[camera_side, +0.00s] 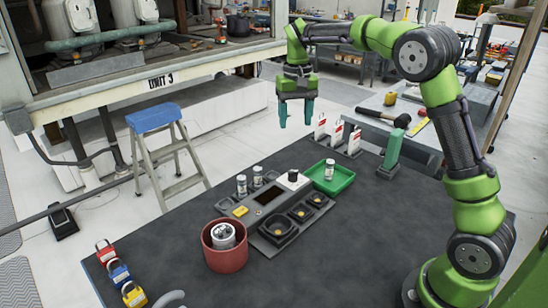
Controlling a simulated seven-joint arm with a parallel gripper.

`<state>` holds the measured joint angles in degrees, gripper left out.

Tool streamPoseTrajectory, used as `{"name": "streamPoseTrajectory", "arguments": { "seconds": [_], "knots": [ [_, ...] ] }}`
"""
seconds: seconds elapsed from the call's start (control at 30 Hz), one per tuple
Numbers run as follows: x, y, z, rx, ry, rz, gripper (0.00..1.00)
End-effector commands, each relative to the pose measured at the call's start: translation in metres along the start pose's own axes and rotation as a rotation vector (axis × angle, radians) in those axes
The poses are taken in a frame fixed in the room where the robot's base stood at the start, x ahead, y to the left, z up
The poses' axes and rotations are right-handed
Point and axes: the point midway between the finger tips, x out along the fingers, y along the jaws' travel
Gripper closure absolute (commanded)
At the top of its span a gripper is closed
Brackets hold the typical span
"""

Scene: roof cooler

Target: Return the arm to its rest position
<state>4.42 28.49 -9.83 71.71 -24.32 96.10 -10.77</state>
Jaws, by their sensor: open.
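My gripper (296,114) hangs from the green arm in the upper middle of the view. Its two teal fingers point down and stand apart, with nothing between them. It is in the air above the far edge of the dark table (370,250), to the left of the white and red tags. My arm curves up from its base at the lower right.
On the table are a green tray (345,182) with a small jar, a grey fixture (288,226), a red-brown pot (225,260), coloured padlocks (119,271), tags (337,133) and an upright green block (393,149). A hammer (385,116) lies behind. A stepladder (165,150) stands left.

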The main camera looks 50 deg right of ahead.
Motion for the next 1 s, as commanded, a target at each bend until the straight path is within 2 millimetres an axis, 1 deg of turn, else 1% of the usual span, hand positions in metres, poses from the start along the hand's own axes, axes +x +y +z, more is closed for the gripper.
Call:
{"name": "streamPoseTrajectory", "arguments": {
  "seconds": [0.17,0.2,0.23,0.27,0.37,0.47,0.57,0.6,0.67,0.7,0.77,0.8,0.9,1.0],
  "knots": [
    [0.001,0.000,-0.004,-0.001,0.020,0.000,0.41],
    [0.007,0.001,-0.004,-0.004,0.020,0.001,0.41],
    [0.014,0.001,-0.001,-0.006,0.014,0.001,0.41],
    [0.017,0.001,0.002,-0.009,0.016,-0.005,0.41],
    [0.016,0.002,0.022,-0.027,0.042,-0.042,0.41],
    [0.006,0.001,0.053,-0.051,0.088,-0.101,0.41],
    [-0.004,0.000,0.089,-0.073,0.140,-0.162,0.41],
    [-0.008,0.000,0.104,-0.084,0.164,-0.187,0.41],
    [-0.013,0.001,0.128,-0.097,0.200,-0.223,0.41],
    [-0.015,0.002,0.143,-0.107,0.226,-0.247,0.41],
    [-0.017,0.004,0.167,-0.120,0.263,-0.280,0.41],
    [-0.017,0.006,0.181,-0.129,0.289,-0.301,0.41],
    [-0.016,0.012,0.216,-0.152,0.350,-0.349,0.41],
    [-0.014,0.017,0.241,-0.169,0.401,-0.386,0.41]
  ]
}}
